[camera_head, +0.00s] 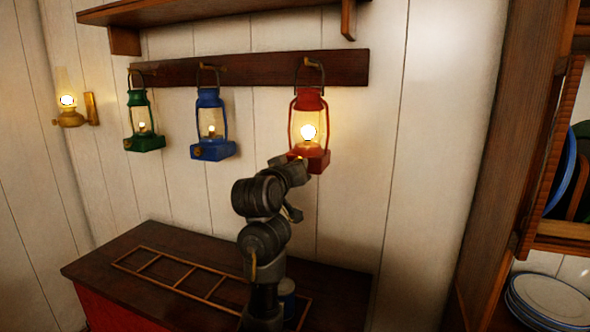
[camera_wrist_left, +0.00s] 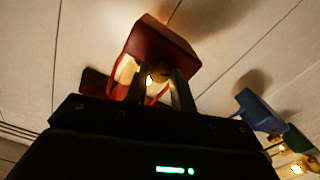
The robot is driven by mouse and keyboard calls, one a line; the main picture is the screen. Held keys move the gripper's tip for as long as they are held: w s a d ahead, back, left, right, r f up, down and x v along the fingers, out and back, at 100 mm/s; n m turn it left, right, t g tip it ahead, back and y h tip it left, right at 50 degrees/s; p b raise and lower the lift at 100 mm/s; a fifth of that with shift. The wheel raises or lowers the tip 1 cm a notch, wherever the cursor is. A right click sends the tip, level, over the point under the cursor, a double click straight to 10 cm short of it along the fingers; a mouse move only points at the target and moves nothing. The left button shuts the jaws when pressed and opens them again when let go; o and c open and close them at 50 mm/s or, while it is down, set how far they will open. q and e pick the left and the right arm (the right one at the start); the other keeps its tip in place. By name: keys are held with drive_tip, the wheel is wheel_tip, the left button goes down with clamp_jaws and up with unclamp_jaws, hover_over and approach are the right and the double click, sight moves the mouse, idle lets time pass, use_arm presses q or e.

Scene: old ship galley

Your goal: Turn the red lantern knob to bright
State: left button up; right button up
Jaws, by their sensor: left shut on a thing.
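The red lantern (camera_head: 319,163) hangs from a hook on the wooden rail, with a large bright flame glowing in its glass. My left gripper (camera_head: 297,163) is at the front of its base. In the left wrist view the red base (camera_wrist_left: 160,42) is just ahead of my left gripper (camera_wrist_left: 159,78), whose two fingers are on either side of a small brass-coloured knob (camera_wrist_left: 158,73). The gripper is shut on this knob. In the head view the gripper hides the knob. My right gripper is in neither view.
A blue lantern (camera_head: 212,151) and a green lantern (camera_head: 144,143) hang to the left, with smaller flames. A brass wall lamp (camera_head: 70,118) is lit at the far left. A dark counter (camera_head: 180,240) with a wooden rack stands below. Plates (camera_head: 548,300) are at the right.

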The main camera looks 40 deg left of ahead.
use_arm(q)
drive_tip(key=shift+r, duration=0.1)
idle(0.3)
drive_tip(key=o, duration=1)
